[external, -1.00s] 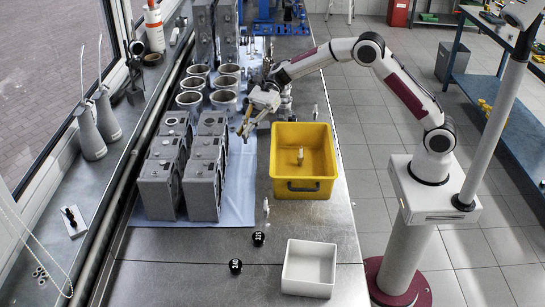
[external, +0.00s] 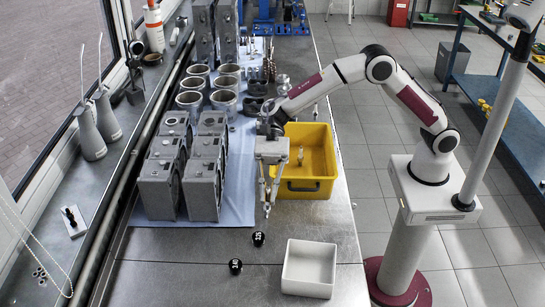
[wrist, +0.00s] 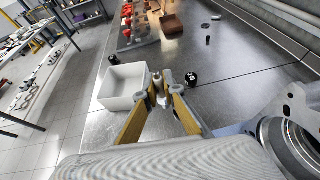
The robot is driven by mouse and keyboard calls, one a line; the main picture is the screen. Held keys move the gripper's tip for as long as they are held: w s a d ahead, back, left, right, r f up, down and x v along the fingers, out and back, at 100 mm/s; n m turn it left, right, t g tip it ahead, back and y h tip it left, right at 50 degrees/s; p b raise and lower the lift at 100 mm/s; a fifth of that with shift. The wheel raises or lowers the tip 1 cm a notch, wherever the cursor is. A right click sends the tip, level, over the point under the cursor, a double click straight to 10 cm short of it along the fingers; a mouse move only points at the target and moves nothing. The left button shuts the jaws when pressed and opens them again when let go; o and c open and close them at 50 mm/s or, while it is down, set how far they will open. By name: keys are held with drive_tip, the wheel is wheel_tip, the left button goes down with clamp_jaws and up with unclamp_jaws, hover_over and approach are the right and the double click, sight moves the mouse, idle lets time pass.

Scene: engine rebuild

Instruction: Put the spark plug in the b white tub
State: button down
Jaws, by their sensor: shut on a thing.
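The spark plug (external: 266,207) is a small, pale, upright piece on the metal bench, just in front of the yellow bin. My gripper (external: 267,203) points down over it with its fingertips shut on it. In the wrist view the spark plug (wrist: 160,97) shows between the yellow-sided fingers (wrist: 158,92); its lower end is hard to make out. The white tub (external: 304,289) is an open square box at the front right of the bench, apart from the gripper. It also shows in the wrist view (wrist: 119,101), left of the fingers.
A yellow bin (external: 305,188) stands right behind my gripper, with a small pale part inside. Two black round pieces (external: 258,239) (external: 235,266) lie left of the tub. Grey engine blocks (external: 203,185) stand on a blue cloth to the left. Bench is clear between gripper and tub.

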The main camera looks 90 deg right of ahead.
drive_tip(key=s+a+n+g, duration=0.2)
drive_tip(key=s+a+g, duration=0.1)
drive_tip(key=s+a, duration=0.8)
drive_tip(key=a, duration=0.4)
drive_tip(key=shift+f+n, duration=0.25)
drive_tip(key=shift+n, duration=0.05)
hover_over(309, 275)
wheel_tip(309, 275, down, 6)
drive_tip(key=shift+f, duration=0.15)
drive_tip(key=shift+f, duration=1.9)
drive_tip(key=shift+f, duration=0.15)
